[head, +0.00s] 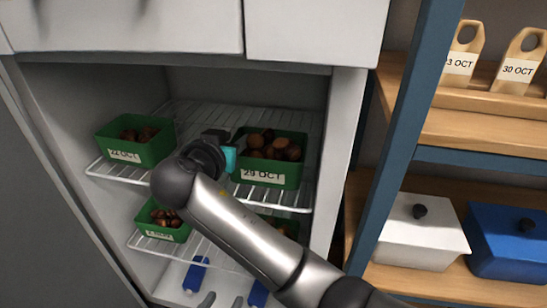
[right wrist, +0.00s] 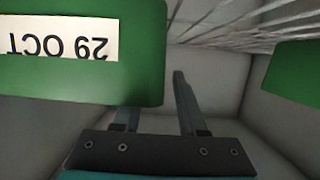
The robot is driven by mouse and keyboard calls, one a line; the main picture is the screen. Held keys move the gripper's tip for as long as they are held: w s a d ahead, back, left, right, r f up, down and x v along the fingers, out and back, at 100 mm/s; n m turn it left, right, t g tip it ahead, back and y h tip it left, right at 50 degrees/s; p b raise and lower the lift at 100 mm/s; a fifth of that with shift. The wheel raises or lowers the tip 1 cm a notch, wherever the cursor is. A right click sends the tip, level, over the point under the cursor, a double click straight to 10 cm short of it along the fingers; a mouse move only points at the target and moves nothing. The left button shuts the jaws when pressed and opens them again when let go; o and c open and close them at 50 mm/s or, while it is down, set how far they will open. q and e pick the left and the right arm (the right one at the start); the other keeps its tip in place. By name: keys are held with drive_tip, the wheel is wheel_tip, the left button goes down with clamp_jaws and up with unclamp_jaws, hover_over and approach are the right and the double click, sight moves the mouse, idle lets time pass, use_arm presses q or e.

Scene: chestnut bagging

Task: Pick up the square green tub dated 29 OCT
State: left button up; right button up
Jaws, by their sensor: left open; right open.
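The green tub labelled 29 OCT (head: 268,174) holds brown chestnuts and stands on the upper wire shelf, at its right side. In the right wrist view it fills the upper left, its label upside down (right wrist: 60,38). My right gripper (head: 222,152) is open at the tub's left side. In the right wrist view, one finger of my right gripper (right wrist: 157,100) is partly hidden behind the tub; the other stands clear to its right. I cannot tell whether either touches it. My left gripper (head: 223,295) is open, low at the bottom edge, partly cut off.
Another green tub (head: 138,152) stands left on the same shelf. A green tub (head: 162,235) sits on the lower shelf, with one more behind my arm. The cabinet's side wall (head: 347,120) is close on the right. White and blue lidded boxes stand beyond.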

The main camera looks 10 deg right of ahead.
drive_tip(key=shift+a, duration=0.1)
drive_tip(key=shift+c, duration=0.4)
clamp_jaws()
drive_tip(key=shift+r, duration=0.1)
idle(0.8)
